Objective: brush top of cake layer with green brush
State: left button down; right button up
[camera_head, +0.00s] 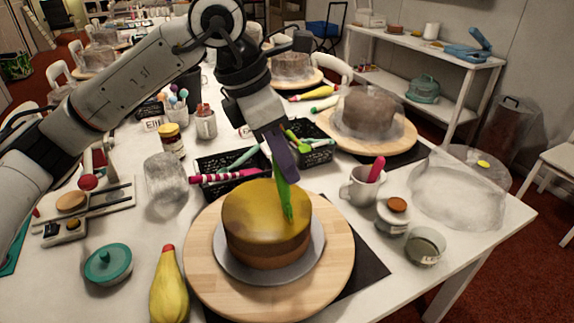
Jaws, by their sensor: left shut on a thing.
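The cake layer (262,222) is round and brown with a yellowish top. It sits on a grey plate (318,243) on a round wooden turntable (335,270) at the front middle of the table. My left gripper (281,160) is above the right part of the cake, pointing down. It is shut on the green brush (284,196), which hangs nearly upright with its lower end over the right part of the cake top. The tip appears to touch the cake, though the jaws hide the brush's upper part. My right gripper is not in view.
Black baskets (207,163) with colored tools stand behind the cake. A mug (358,186), a jar (393,216) and a glass bowl (425,247) stand at right. A yellow piping bag (169,287) and a teal-lidded dish (108,264) lie at left. Another covered cake (364,111) stands farther back.

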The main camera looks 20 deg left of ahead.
pick_arm(q)
jog(key=w+a+p, duration=0.4)
jog(key=w+a, duration=0.4)
jog(key=w, duration=0.1)
jog(key=shift+a, duration=0.4)
dwell(1.2)
jog(key=shift+w, duration=0.1)
notch_tip(320, 180, up, 7)
jog(key=p, duration=0.3)
jog(key=shift+p, duration=0.3)
dwell(1.6)
